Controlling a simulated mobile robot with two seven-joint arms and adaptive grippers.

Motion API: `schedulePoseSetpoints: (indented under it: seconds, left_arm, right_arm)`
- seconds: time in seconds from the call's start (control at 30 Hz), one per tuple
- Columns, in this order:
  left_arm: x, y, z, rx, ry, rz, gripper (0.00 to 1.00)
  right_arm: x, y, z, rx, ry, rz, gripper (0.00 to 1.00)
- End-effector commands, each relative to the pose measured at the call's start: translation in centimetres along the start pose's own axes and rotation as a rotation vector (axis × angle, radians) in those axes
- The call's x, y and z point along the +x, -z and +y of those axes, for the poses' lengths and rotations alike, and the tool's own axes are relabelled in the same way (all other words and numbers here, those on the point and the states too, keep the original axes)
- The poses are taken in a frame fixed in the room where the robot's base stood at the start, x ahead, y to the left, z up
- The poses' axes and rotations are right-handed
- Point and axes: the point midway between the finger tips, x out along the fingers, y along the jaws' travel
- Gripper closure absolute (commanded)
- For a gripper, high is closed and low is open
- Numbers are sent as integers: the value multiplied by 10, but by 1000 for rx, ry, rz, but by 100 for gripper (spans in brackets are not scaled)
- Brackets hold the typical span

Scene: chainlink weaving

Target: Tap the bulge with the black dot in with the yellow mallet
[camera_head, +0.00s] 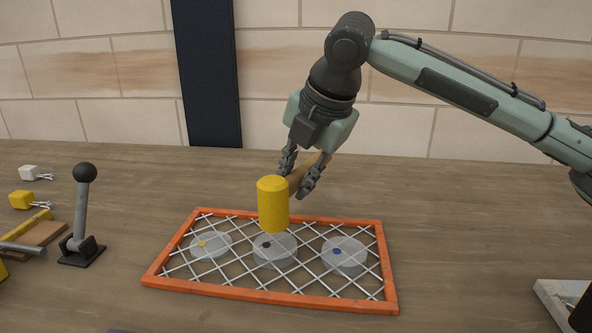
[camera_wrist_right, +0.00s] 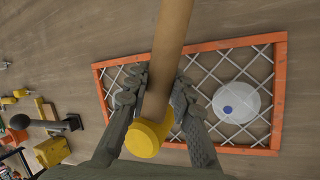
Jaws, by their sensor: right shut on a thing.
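My right gripper (camera_head: 301,176) is shut on the wooden handle of the yellow mallet (camera_head: 273,204). The mallet's yellow head is above the orange-framed wire mesh (camera_head: 161,264), in line with the middle bulge. Whether it touches anything there I cannot tell. The bulge with the black dot (camera_head: 275,254) is the middle of three pale round bulges in the mesh. The left bulge has a yellow dot (camera_head: 202,243) and the right one a blue dot (camera_head: 337,251). In the right wrist view the mallet handle (camera_wrist_right: 172,45) runs between my fingers and hides the middle bulge. My left gripper is not in view.
A lever with a black ball (camera_head: 84,173) stands left of the frame. Yellow and white small blocks (camera_head: 22,199) and tools lie at the far left. A white tray edge (camera_head: 548,297) is at the lower right.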

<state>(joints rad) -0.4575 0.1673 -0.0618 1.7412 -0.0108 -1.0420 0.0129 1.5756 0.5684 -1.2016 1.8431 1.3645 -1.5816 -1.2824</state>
Motion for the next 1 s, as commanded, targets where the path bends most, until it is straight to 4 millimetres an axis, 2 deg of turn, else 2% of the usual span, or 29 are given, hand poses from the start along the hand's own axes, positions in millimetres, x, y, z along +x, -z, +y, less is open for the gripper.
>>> schedulePoseSetpoints:
  seconds: [0.37, 0.57, 1.0]
  left_arm:
    - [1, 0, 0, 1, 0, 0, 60]
    - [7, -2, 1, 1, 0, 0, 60]
    - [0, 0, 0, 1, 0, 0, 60]
  right_arm:
    - [2, 0, -1, 1, -2, 0, 100]
    - [35, 7, -16, 0, 1, 3, 100]
    - [14, 2, -6, 1, -2, -2, 100]
